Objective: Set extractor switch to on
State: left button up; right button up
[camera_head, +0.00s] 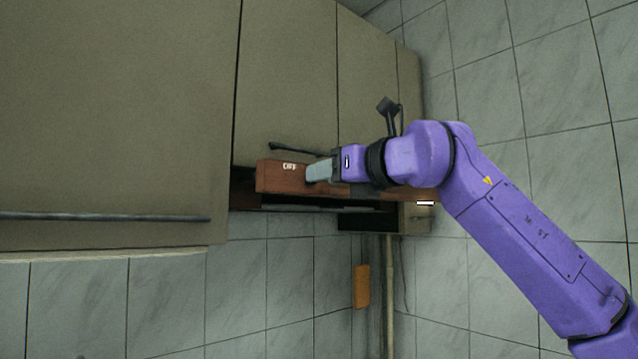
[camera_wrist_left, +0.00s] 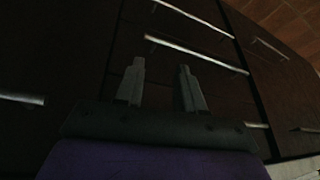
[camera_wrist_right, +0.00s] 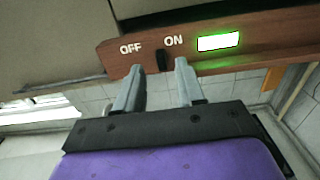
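The extractor panel (camera_head: 275,178) is a brown wooden strip under the wall cabinets, with OFF readable in the head view. In the right wrist view the panel (camera_wrist_right: 270,35) shows OFF and ON labels. The small black switch (camera_wrist_right: 161,58) sits below and just left of the ON label. A rectangular light (camera_wrist_right: 218,41) right of it glows green. My right gripper (camera_wrist_right: 160,69) is open, its fingertips at the panel on either side of the switch; contact cannot be told. It hides the switch in the head view (camera_head: 312,175). My left gripper (camera_wrist_left: 161,68) is open and empty.
Wall cabinets (camera_head: 290,80) with dark bar handles stand above the panel. An orange object (camera_head: 362,286) hangs on the tiled wall below, beside a pale vertical pipe (camera_head: 390,290). My left gripper faces dark drawers with metal handles (camera_wrist_left: 195,54).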

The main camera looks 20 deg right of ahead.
jog(key=b+v, duration=0.2)
jog(key=v, duration=0.5)
jog(key=shift+s+d, duration=0.15)
jog(key=shift+s, duration=0.2)
